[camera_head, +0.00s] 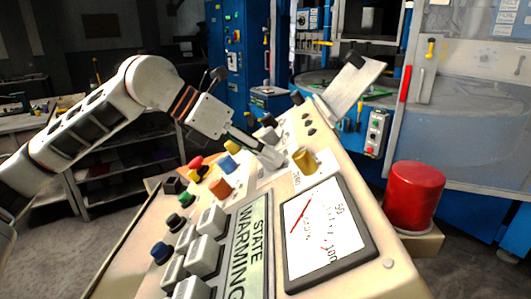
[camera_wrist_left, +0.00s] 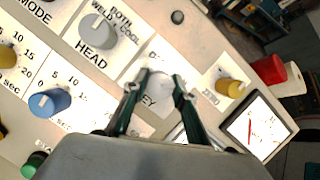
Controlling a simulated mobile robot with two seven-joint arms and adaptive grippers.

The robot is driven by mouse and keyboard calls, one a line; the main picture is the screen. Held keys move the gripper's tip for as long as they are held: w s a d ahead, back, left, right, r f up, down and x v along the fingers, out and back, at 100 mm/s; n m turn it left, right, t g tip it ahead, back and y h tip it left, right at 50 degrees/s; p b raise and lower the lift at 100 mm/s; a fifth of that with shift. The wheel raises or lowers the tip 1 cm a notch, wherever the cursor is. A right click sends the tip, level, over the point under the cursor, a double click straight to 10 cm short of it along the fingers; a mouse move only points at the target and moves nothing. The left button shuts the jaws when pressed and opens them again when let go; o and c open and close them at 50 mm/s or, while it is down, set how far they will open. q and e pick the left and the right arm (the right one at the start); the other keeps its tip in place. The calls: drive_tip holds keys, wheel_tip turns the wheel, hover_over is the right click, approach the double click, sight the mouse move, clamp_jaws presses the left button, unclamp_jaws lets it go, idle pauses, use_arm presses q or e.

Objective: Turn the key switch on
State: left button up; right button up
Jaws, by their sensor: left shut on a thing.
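The key switch (camera_wrist_left: 158,86) is a pale grey round knob on a white label plate that reads partly "KEY" in the left wrist view. My left gripper (camera_wrist_left: 156,92) has its dark green fingers on both sides of this knob and is shut on it. In the head view my left gripper (camera_head: 252,143) comes down from the upper left onto the sloped panel (camera_head: 345,271). Its fingertips and the knob are hard to tell apart there. The fingers hide part of the label, and I cannot read the knob's turn position. My right gripper is in neither view.
A yellow knob (camera_head: 305,159) stands close right of the fingers, above a square gauge (camera_head: 327,232). A grey knob (camera_wrist_left: 97,31) and a blue knob (camera_wrist_left: 49,103) are left in the wrist view. A red cylinder (camera_head: 413,196) stands right of the panel.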

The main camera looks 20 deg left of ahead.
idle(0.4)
use_arm(q)
drive_tip(key=o, duration=1.1)
drive_tip(key=shift+a+r, duration=0.1)
drive_tip(key=shift+a, duration=0.05)
drive_tip(key=v, duration=1.1)
drive_tip(key=shift+s+a+r, duration=0.2)
drive_tip(key=shift+a+r, duration=0.05)
drive_tip(key=shift+a, duration=0.05)
